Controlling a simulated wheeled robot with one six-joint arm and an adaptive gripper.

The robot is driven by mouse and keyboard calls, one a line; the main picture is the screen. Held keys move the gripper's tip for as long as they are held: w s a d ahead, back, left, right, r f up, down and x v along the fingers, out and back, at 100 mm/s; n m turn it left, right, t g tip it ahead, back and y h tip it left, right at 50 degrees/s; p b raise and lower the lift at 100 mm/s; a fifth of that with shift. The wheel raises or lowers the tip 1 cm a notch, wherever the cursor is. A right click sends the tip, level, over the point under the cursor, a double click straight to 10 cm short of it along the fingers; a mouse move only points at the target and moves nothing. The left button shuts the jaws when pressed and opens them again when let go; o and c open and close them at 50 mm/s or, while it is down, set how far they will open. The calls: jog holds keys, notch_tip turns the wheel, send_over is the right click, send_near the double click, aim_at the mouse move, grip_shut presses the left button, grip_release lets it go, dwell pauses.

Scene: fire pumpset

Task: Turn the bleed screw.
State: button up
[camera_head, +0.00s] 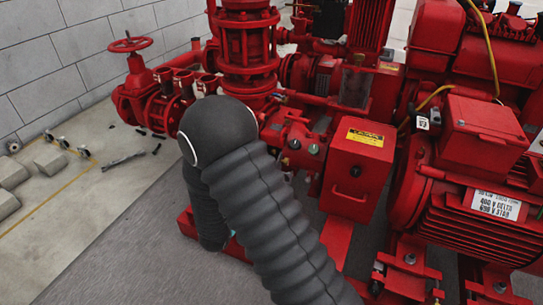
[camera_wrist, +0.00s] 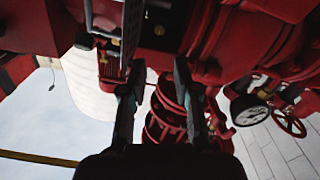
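My gripper (camera_wrist: 158,76) shows in the wrist view with its two dark fingers apart and nothing between them. The fingers point toward the red pump machinery, and a red ribbed body shows through the gap behind them. In the head view my grey ribbed arm covers the gripper. Small round metal fittings (camera_head: 294,144) sit on the red pump body (camera_head: 290,128) right of my arm. None is clearly identifiable as the bleed screw.
A red box with a yellow label (camera_head: 358,165) stands right of my arm, beside a large red motor (camera_head: 470,215). A red handwheel valve (camera_head: 130,45) is at back left. A gauge (camera_wrist: 250,110) shows in the wrist view.

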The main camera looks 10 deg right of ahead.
aim_at(273, 152)
jog(key=x, duration=1.2)
jog(key=shift+w+d+b, duration=0.15)
jog(key=shift+w+b, duration=0.1)
jog(key=shift+b, duration=0.05)
grip_shut()
